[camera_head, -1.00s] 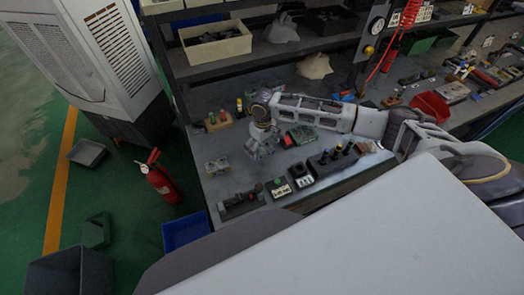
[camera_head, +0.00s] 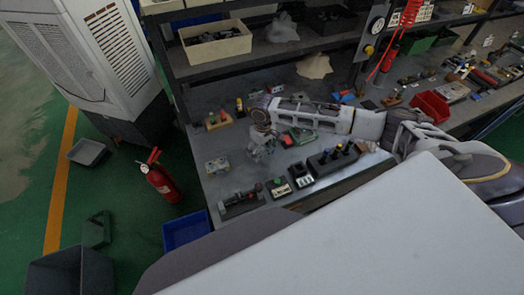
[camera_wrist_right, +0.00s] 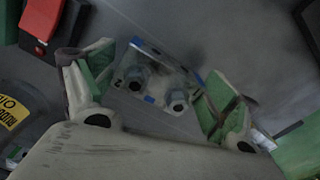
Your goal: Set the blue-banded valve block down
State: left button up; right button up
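The blue-banded valve block (camera_wrist_right: 155,80) shows in the right wrist view as a pale metallic block with blue marks and two round ports. It sits between the green-padded fingers of my right gripper (camera_wrist_right: 160,85), with a pad close against each side, and looks held. In the head view my right gripper (camera_head: 262,153) points down low over the bench. The block in it is too small there to make out clearly, and I cannot tell whether it touches the bench. My left gripper is not in view.
Another small valve block (camera_head: 217,166) lies left on the bench (camera_head: 232,146). In front are a dark fixture (camera_head: 241,204), a green-button box (camera_head: 279,187) and a black control box (camera_head: 332,160).

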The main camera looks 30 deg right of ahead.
aim_at(263, 149)
jog(key=c, duration=0.4)
jog(key=shift+o, duration=0.2)
jog(key=shift+r, duration=5.05)
